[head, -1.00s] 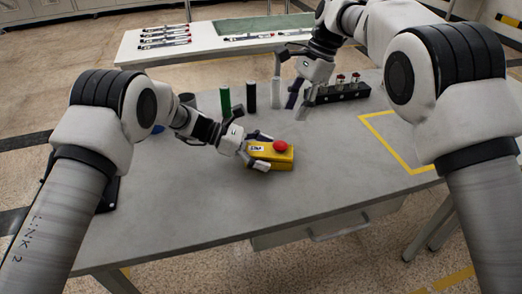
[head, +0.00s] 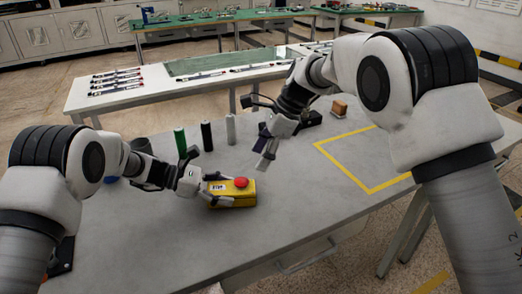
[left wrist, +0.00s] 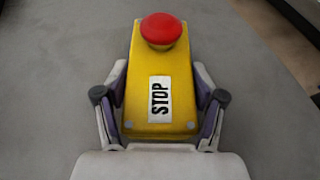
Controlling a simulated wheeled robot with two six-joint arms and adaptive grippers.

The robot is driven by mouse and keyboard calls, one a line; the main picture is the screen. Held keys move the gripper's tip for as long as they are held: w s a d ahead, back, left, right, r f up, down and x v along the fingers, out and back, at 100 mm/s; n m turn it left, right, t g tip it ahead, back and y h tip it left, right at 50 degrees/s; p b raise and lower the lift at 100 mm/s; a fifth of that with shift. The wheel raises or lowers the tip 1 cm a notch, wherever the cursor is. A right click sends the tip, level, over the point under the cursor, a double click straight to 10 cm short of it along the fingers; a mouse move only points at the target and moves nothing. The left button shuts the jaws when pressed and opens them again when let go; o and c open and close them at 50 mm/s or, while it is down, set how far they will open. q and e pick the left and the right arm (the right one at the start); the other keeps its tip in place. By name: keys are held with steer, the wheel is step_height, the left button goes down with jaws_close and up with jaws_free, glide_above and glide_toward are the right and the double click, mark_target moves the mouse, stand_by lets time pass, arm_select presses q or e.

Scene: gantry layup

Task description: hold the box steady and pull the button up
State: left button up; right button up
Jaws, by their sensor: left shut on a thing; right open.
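The yellow box (head: 232,200) lies on the grey table, with a red mushroom button (head: 241,182) on its top at the right end. The left wrist view shows the box (left wrist: 160,85) with its white STOP label and the red button (left wrist: 161,29) at the far end. My left gripper (head: 214,188) is shut on the near end of the box, one finger on each side (left wrist: 159,112). My right gripper (head: 263,152) is open and empty above the table, behind and to the right of the box, apart from the button.
Green (head: 181,141), black (head: 207,135) and grey (head: 231,128) cylinders stand behind the box. A black rack (head: 309,119), partly hidden by my right arm, and an orange-brown block (head: 339,107) are farther back. Yellow tape (head: 345,171) marks the right side. The table front is clear.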

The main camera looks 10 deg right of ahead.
mark_target(244, 180)
arm_select(q)
steer(key=shift+s+f, duration=0.1)
arm_select(e)
step_height(244, 180, up, 4)
steer(key=s+d, duration=0.2)
steer(key=shift+m+t+y, duration=0.3)
steer(key=shift+m+t, duration=0.1)
steer(key=x, duration=1.2)
steer(key=shift+w+r, duration=0.1)
steer(key=shift+w, duration=0.05)
